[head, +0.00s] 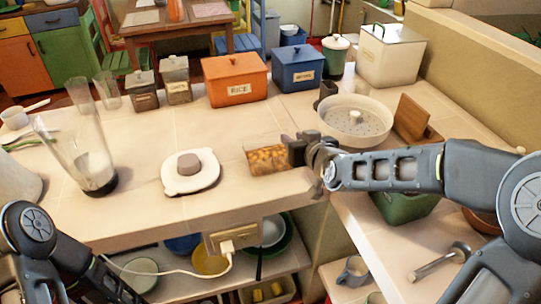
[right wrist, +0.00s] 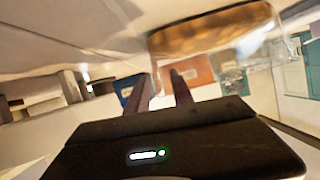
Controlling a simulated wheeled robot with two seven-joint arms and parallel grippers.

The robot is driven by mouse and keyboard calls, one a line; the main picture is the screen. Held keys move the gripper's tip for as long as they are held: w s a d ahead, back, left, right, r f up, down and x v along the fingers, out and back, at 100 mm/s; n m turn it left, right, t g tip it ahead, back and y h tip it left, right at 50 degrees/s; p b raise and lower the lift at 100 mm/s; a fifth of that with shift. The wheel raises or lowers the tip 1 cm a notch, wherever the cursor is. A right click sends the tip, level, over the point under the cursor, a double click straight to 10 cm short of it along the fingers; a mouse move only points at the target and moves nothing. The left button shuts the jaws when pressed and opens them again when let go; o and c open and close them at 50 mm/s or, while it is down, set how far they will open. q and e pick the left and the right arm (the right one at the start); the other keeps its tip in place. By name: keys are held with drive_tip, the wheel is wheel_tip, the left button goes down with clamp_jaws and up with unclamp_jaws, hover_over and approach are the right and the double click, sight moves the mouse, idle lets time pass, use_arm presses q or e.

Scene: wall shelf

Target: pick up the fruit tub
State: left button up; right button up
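The fruit tub (head: 262,160) is a clear, low rectangular tub with orange-brown fruit in it. It is at the front edge of the counter in the head view. In the right wrist view the tub (right wrist: 212,36) shows large and tilted, past the fingertips. My right gripper (head: 293,150) comes in from the right, at the tub's right end, and hides part of that end. In the right wrist view its two fingers (right wrist: 164,82) stand apart with a gap between them, and I see nothing held there. My left arm is at the lower left; its gripper is out of view.
An orange box (head: 235,88), a blue box (head: 298,75) and a white strainer bowl (head: 355,120) stand behind. A shelf with bowls lies below the counter.

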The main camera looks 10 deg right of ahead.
drive_tip(key=shift+c, duration=0.6)
clamp_jaws()
idle(0.7)
